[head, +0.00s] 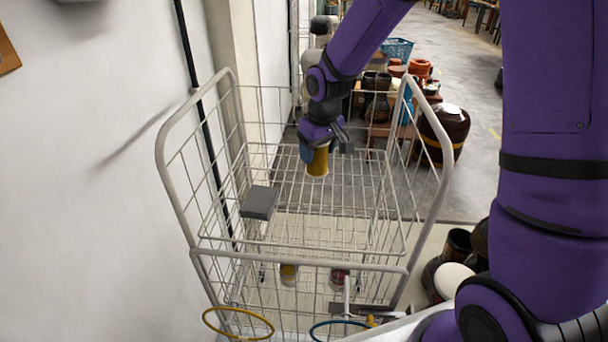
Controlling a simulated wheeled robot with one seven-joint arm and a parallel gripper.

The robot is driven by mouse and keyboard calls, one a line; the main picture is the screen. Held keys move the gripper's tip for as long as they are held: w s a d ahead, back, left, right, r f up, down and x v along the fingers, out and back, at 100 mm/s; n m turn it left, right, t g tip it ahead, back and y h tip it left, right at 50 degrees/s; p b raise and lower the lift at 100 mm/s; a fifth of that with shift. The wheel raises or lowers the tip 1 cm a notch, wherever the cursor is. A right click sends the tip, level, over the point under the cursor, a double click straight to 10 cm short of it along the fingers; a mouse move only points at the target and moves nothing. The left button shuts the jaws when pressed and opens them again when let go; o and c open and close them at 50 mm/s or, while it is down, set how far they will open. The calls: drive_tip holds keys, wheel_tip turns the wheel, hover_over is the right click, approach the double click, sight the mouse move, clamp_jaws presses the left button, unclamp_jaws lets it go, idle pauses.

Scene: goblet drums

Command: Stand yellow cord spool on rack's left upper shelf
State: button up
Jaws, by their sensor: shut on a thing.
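The yellow cord spool (317,163) is held in my gripper (322,146), which is shut on it. It hangs below the dark fingers, over the back part of the wire rack (230,245). The upper shelf (325,218) is an open wire grid inside the rack's pale frame. I cannot tell whether the spool touches the shelf or how far above it is. A grey box (260,202) sits at the left of the upper shelf. My purple arm reaches in from the right and hides part of the background.
Below the upper shelf are another yellowish spool (289,274) and a dark red one (338,278). A yellow ring (238,323) and a blue ring (340,331) are at the rack's front. A white wall flanks the left. Drums (445,135) stand behind, right. The shelf's middle looks clear.

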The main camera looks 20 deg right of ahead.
wheel_tip(320, 180, down, 10)
drive_tip(key=shift+r, duration=0.1)
idle(0.4)
drive_tip(key=o, duration=1)
drive_tip(key=shift+w, duration=0.1)
